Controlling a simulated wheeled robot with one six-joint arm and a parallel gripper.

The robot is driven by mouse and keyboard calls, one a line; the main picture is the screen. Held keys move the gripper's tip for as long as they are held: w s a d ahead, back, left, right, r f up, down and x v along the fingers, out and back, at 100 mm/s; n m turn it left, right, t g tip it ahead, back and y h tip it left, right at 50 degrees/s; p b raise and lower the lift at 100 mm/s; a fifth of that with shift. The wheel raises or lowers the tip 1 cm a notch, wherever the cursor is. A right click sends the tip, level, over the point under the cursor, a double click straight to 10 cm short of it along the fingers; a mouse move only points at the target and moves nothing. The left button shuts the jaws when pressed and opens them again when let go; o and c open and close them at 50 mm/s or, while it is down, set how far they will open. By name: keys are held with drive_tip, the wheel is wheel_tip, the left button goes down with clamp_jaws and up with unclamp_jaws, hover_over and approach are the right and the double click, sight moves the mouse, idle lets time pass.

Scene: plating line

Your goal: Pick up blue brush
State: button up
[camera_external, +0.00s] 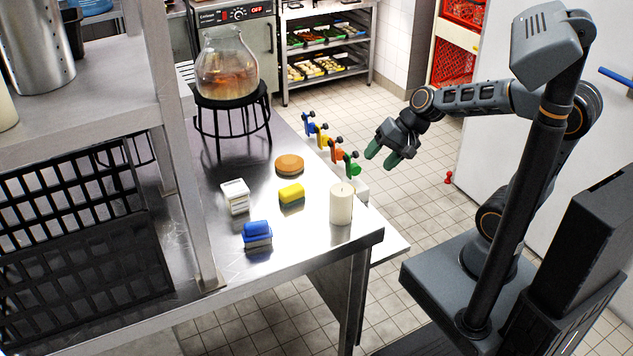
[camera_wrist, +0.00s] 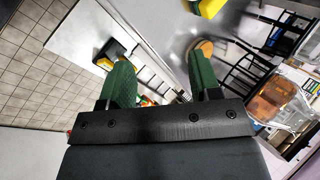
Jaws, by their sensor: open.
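The blue brush (camera_external: 257,230) has a blue top over a paler lower part. It lies near the front edge of the steel table in the external view. I cannot make it out with certainty in the wrist view. My gripper (camera_external: 381,155) is open and empty, with its green fingers apart. It is in the air beyond the table's right edge, well up and right of the brush in the picture. The two green fingers also show in the wrist view (camera_wrist: 158,68), with nothing held between them.
A yellow block (camera_external: 291,192), white block (camera_external: 235,193), round brown piece (camera_external: 289,164) and white candle (camera_external: 341,204) stand near the brush. Coloured clamps (camera_external: 336,150) line the right edge. A glass vessel (camera_external: 227,64) on a black stand and a shelf post (camera_external: 188,180) flank the table (camera_external: 290,262).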

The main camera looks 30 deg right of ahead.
drive_tip(key=w+a+f+m+g+y+b, duration=0.15)
drive_tip(key=a+m+y, duration=0.5)
drive_tip(key=a, duration=1.15)
drive_tip(key=m+t+b, duration=0.1)
drive_tip(key=m+b, duration=0.1)
drive_tip(key=m, duration=0.7)
approach(258, 222)
drive_tip(key=x, duration=0.3)
drive_tip(key=shift+s+a+f, duration=0.1)
drive_tip(key=shift+s+f, duration=0.05)
drive_tip(key=shift+m+t, duration=0.25)
drive_tip(key=shift+p+x, duration=0.3)
drive_tip(key=shift+x, duration=3.45)
drive_tip(key=c, duration=1)
